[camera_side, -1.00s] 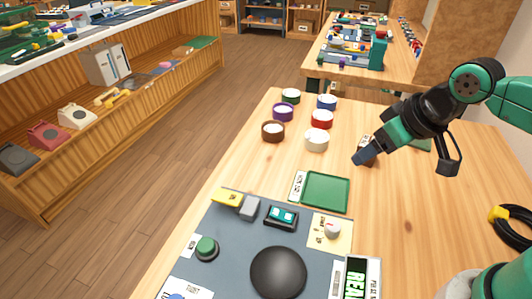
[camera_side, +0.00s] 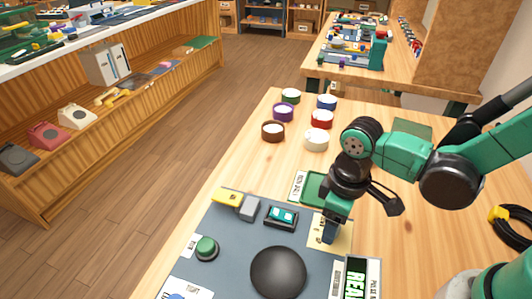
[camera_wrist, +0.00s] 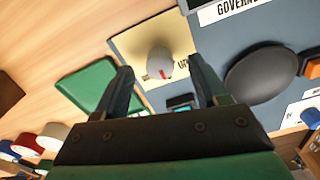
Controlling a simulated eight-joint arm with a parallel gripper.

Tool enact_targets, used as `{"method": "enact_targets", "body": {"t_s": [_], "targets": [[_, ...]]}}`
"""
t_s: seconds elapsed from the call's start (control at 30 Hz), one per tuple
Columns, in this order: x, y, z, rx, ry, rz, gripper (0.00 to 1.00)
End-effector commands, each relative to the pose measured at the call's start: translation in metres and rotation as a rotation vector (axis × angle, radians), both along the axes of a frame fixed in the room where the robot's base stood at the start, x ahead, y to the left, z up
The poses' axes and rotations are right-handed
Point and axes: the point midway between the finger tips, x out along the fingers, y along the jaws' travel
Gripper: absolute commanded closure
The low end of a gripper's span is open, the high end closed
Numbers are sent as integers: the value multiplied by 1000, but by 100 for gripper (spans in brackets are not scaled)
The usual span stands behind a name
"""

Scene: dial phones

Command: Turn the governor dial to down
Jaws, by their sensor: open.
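The governor dial (camera_wrist: 160,63) is a light grey knob with a red mark on a cream plate (camera_wrist: 125,43), with part of a "GOVERNOR" label (camera_wrist: 232,10) nearby in the wrist view. The red mark sits near the lettering "UP" on the plate. My gripper (camera_wrist: 163,78) is open, with the dial showing between its two fingers. I cannot tell whether either finger touches it. In the side view my gripper (camera_side: 330,236) points down over the cream plate (camera_side: 345,238) and hides the dial.
A black dome (camera_side: 278,271), a green button (camera_side: 206,248), a teal-screened device (camera_side: 281,216) and a display (camera_side: 357,280) sit on the grey mat close by. A green tray (camera_side: 312,188) lies behind my gripper. Several round coloured containers (camera_side: 321,119) stand farther back.

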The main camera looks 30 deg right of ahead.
Motion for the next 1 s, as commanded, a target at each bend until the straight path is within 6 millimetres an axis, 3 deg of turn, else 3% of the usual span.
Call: {"method": "enact_targets", "body": {"t_s": [0.2, 0.53, 0.57, 0.77, 1.0], "targets": [[0, 0, -13, 1, -1, -1, 35], [0, 0, -15, 1, -1, -1, 35], [0, 0, -15, 1, -1, -1, 41], [0, 0, -15, 1, -1, -1, 98], [0, 0, -15, 1, -1, -9, 100]]}}
